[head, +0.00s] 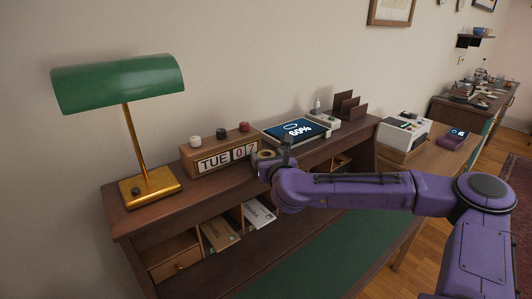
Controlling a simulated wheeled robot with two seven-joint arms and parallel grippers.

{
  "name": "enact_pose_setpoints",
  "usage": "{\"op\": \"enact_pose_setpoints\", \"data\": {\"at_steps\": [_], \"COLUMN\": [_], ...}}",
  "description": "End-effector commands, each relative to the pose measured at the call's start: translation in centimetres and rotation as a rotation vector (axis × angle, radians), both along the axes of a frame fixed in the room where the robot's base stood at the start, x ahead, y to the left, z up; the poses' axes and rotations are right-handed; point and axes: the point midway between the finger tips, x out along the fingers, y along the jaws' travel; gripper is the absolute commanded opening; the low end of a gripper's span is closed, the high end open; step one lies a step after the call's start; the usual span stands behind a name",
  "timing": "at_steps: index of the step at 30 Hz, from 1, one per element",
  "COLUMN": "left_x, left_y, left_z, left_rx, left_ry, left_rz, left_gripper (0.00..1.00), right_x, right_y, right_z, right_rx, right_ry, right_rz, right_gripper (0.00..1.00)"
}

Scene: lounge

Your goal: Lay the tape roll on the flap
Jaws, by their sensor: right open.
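The tape roll (266,153) appears as a small tan ring on the desk's upper shelf, just right of the calendar block. My right gripper (272,157) is at the roll, open, with its fingers close around or beside it; I cannot tell whether they touch it. The gripper and wrist hide part of the roll. The flap (320,254) is the desk's lower writing surface with a green inlay, lying open below the shelf. My right arm crosses above it. My left gripper is not in view.
A green lamp (118,85) stands at the left of the shelf. The calendar block (222,156) carries three small knobs. A tablet (296,130) lies behind my gripper. Envelopes (220,234) fill cubbyholes below. The visible green part of the flap is clear.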

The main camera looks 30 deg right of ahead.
Motion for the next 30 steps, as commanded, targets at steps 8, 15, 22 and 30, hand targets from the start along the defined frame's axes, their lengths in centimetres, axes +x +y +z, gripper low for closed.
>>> {"op": "enact_pose_setpoints", "data": {"at_steps": [8,15,22,30], "left_x": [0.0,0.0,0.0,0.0], "left_y": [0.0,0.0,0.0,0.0], "left_z": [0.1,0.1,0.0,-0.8], "left_rx": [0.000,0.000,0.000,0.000], "left_ry": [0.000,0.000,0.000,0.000], "left_rz": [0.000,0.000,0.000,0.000], "left_gripper": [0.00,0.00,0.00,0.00], "right_x": [0.4,0.4,0.4,-1.0], "right_y": [-0.1,-0.1,-0.1,0.2], "right_z": [-0.2,-0.1,0.3,4.6], "right_rx": [0.000,0.000,0.001,0.004], "right_ry": [0.000,0.000,-0.001,-0.009], "right_rz": [0.001,0.001,0.001,0.001], "right_gripper": [0.63,0.22,0.22,0.22]}}
